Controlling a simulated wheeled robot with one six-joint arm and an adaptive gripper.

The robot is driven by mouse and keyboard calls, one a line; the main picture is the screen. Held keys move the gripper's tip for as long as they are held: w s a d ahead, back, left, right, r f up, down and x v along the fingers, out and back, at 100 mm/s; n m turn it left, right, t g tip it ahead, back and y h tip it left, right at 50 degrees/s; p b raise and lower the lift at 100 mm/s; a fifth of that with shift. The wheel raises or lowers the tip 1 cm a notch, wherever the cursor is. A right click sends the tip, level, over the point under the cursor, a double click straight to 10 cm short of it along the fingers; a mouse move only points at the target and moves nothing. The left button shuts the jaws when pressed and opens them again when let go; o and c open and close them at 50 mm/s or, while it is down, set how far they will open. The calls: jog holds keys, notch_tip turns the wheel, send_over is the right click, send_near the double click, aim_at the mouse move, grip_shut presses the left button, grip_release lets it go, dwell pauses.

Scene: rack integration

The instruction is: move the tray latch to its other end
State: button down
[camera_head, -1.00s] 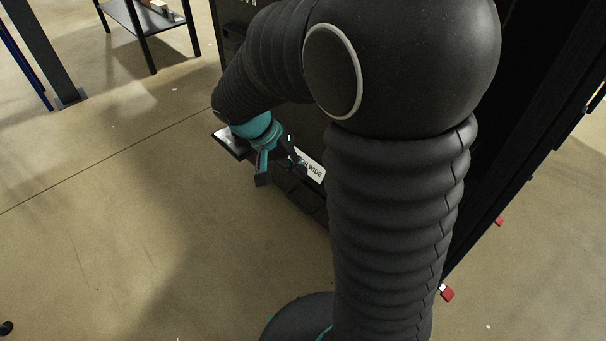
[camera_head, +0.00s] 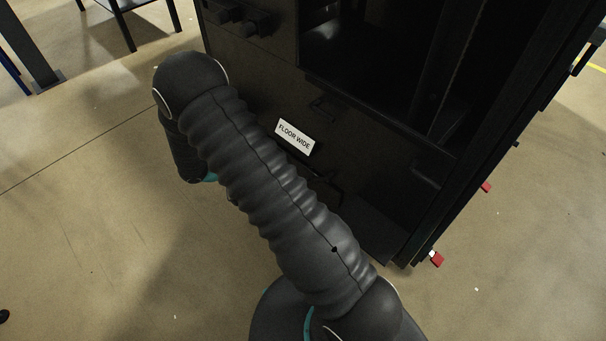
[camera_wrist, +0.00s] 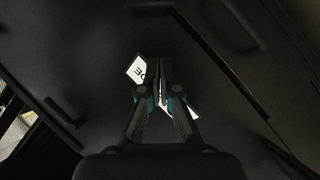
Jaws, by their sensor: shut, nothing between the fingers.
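My gripper (camera_wrist: 161,66) shows in the wrist view with its fingers together and nothing between them. It points at a dark panel, in front of a white label (camera_wrist: 136,69) that it partly covers. In the head view the label (camera_head: 295,137) reads "FLOOR WIDE" on the lower front of the black rack (camera_head: 250,75); my arm hides the gripper there. I cannot pick out the tray latch for certain. A dark bar-like part (camera_wrist: 62,112) stands on the panel at the left of the wrist view, apart from the fingers.
The rack has a dark open bay (camera_head: 375,60) above the label panel. Red-tipped feet (camera_head: 437,259) stick out at its right side. A dark table (camera_head: 130,15) stands at the top left. The floor (camera_head: 80,230) on the left is clear.

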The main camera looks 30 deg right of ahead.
send_near(317, 178)
jog(key=w+d+r, duration=0.1)
jog(key=w+d, duration=0.1)
jog(key=d, duration=0.2)
jog(key=shift+s+d+f+p, duration=0.5)
jog(key=shift+s+d+f, duration=0.75)
jog(key=shift+f, duration=0.2)
jog(key=shift+s+d+f+n+g+h+b, duration=0.1)
jog(key=shift+f+n+g+h+b, duration=0.4)
jog(key=shift+b, duration=0.95)
jog(key=n+b, duration=0.1)
jog(key=b, duration=0.1)
jog(key=s+f+n+g+h+b, duration=0.1)
jog(key=b, duration=0.1)
jog(key=f+n+h+b, duration=0.1)
jog(key=n+b, duration=0.1)
jog(key=shift+s+d+f+g, duration=0.25)
jog(key=shift+s+d+g, duration=0.05)
jog(key=shift+s+g, duration=0.1)
jog(key=shift+s+d+b, duration=0.1)
jog(key=shift+b, duration=0.2)
jog(key=shift+s, duration=0.15)
